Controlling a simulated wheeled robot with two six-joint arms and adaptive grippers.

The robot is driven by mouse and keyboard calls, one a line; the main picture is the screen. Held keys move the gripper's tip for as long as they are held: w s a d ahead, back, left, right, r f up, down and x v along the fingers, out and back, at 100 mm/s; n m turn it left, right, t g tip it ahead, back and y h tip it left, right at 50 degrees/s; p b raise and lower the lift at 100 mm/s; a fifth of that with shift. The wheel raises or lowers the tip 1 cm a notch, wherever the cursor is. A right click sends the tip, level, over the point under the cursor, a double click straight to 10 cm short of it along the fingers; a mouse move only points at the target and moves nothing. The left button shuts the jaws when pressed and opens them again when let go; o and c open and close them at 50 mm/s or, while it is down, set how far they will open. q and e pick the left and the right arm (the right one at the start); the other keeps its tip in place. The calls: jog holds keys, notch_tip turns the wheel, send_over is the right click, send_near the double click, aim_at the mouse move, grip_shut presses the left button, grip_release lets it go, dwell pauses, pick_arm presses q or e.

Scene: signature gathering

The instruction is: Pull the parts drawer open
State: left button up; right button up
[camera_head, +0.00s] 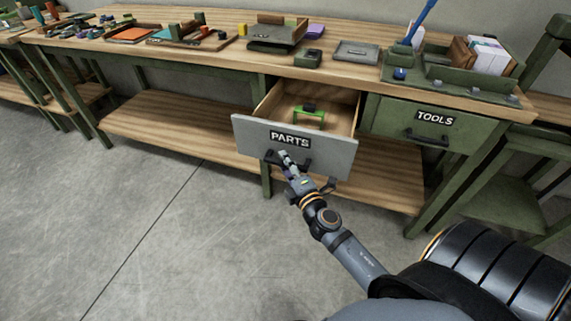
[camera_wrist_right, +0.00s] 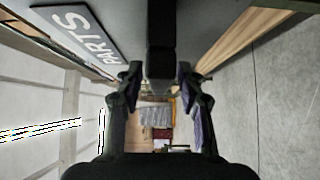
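The parts drawer (camera_head: 245,135) has a grey front with a black PARTS label (camera_head: 290,140). It stands pulled out from under the workbench, with its wooden inside showing. Its dark handle (camera_head: 303,164) runs across the front below the label. My right gripper (camera_head: 286,157) is at this handle. The label also shows there, sideways (camera_wrist_right: 84,32). My left gripper is not in view.
A green object (camera_head: 309,117) with a dark top is inside the open drawer. The closed TOOLS drawer (camera_head: 470,134) is to the right. Trays and small items cover parts of the benchtop (camera_head: 340,80). A lower shelf (camera_head: 180,127) runs beneath. The floor (camera_head: 200,240) in front is clear.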

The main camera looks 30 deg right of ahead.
jog(key=shift+s, duration=0.25)
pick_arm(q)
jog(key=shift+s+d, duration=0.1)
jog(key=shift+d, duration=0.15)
pick_arm(e)
jog(key=s+a, duration=0.1)
jog(key=s, duration=1)
jog(key=shift+s, duration=0.25)
